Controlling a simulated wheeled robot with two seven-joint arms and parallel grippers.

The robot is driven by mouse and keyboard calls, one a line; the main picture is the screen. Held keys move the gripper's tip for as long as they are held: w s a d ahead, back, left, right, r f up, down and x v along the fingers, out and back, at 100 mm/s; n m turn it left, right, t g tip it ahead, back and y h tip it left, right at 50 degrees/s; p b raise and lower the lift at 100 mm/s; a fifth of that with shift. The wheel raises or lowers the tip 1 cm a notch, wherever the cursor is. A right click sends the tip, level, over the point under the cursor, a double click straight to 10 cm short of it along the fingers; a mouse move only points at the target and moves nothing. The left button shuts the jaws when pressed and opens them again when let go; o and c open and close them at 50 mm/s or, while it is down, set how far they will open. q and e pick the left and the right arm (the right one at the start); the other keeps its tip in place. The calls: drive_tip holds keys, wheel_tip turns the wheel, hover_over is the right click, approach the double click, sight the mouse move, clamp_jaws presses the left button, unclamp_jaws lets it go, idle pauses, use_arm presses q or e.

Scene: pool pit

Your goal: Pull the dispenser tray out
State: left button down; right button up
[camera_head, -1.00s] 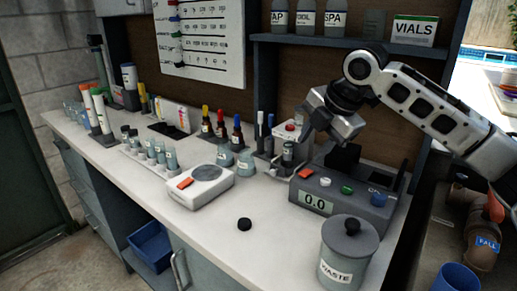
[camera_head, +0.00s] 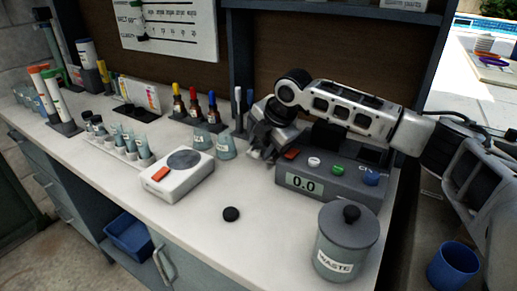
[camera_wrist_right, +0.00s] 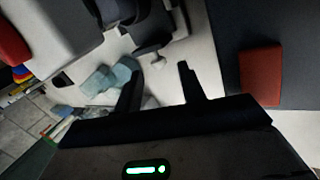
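My right gripper (camera_head: 260,150) is low over the counter, just left of the grey meter. In the right wrist view its two dark fingers (camera_wrist_right: 160,92) are apart, with nothing seen held between them. A dark part with a short projecting handle (camera_wrist_right: 152,45) shows just beyond the fingertips, apparently the dispenser tray's front; contact cannot be told. A grey and white housing (camera_wrist_right: 65,25), probably the dispenser, is at the upper left there. In the head view my right arm and gripper hide the dispenser and tray. My left gripper is not in view.
The grey meter (camera_head: 335,187) reads 0.0, close right of the gripper. The waste canister (camera_head: 345,245) stands in front.

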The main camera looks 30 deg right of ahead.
drive_tip(key=shift+x, duration=1.15)
